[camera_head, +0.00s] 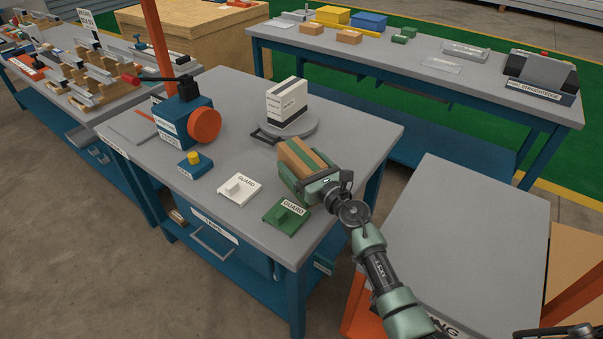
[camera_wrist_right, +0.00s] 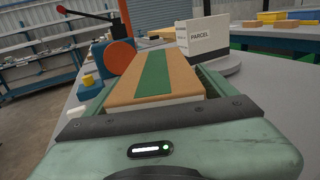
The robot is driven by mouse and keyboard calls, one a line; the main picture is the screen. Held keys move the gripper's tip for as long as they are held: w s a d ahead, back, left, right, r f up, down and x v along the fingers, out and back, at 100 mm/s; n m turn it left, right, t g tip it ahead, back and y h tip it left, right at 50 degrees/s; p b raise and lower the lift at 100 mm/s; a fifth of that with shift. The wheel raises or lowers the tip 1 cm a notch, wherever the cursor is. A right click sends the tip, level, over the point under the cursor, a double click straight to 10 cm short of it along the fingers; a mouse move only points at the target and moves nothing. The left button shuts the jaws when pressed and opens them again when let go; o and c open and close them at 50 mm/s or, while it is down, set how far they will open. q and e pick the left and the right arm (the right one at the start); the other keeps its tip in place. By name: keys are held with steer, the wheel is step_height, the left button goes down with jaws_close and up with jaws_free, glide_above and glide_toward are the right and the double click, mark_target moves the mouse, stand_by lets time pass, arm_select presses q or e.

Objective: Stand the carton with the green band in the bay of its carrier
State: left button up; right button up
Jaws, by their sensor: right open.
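The brown carton with the green band (camera_head: 296,157) is at the right gripper, near the right edge of the grey bench. In the right wrist view the carton (camera_wrist_right: 155,80) lies lengthwise between the jaws, its green band running along its top. My right gripper (camera_head: 304,178) is open around it; whether it touches the bench is hidden. A white upright holder with dark parts (camera_head: 287,103), marked PARCEL in the right wrist view (camera_wrist_right: 203,38), stands beyond the carton on a round grey turntable (camera_head: 305,129). I cannot see down into its bay. My left gripper is not in view.
A blue machine (camera_head: 180,124) with an orange disc (camera_head: 204,125) stands left of the turntable. A yellow-topped button box (camera_head: 195,164), a white guard (camera_head: 238,189) and a green guard (camera_head: 286,214) sit nearer the front. A black handle (camera_head: 264,137) sticks out beside the turntable.

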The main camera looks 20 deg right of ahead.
steer(key=c, duration=1.5)
jaws_close()
steer(key=shift+r, duration=0.15)
